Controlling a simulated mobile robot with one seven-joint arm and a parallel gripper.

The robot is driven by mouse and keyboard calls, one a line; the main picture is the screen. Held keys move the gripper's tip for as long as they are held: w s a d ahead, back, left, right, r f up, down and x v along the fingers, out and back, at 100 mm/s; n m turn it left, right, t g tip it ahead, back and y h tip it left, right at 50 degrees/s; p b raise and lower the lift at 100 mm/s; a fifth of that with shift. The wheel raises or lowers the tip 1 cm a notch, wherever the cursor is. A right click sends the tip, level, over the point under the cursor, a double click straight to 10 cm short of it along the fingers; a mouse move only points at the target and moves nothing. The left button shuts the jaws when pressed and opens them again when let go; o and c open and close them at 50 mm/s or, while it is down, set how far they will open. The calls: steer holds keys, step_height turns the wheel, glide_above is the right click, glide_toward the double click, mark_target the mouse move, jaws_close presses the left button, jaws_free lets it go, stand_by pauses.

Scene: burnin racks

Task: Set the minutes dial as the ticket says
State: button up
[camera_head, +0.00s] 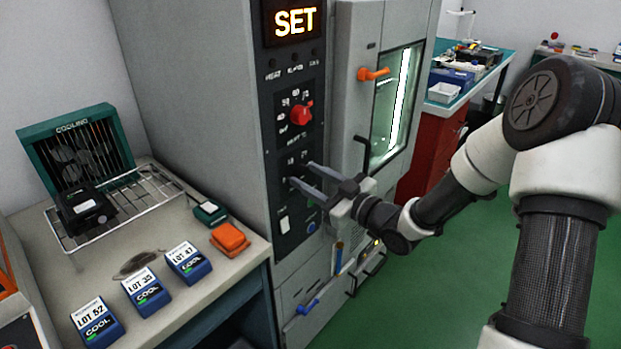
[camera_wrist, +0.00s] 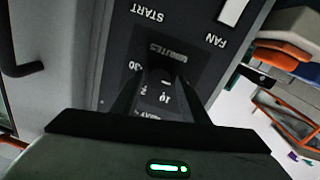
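The oven's black control panel (camera_head: 292,130) carries a red dial (camera_head: 301,113) and, lower down, the minutes dial's printed scale. In the wrist view the MINUTES label (camera_wrist: 166,52) and some scale numbers show upside down. A dark shape that looks like the minutes dial (camera_wrist: 160,76) lies between my fingers; its setting is not readable. My gripper (camera_head: 303,175) reaches the panel from the right, fingers apart on either side of the dial area. I cannot tell whether they touch the dial. No ticket is readable.
The display (camera_head: 294,22) reads SET. An oven door with an orange handle (camera_head: 373,74) is right of the panel. On the left bench are a wire rack (camera_head: 130,205), several blue lot boxes (camera_head: 188,262), an orange block (camera_head: 230,239) and a green cooling fan (camera_head: 75,150). Green floor is clear at right.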

steer(key=c, duration=0.7)
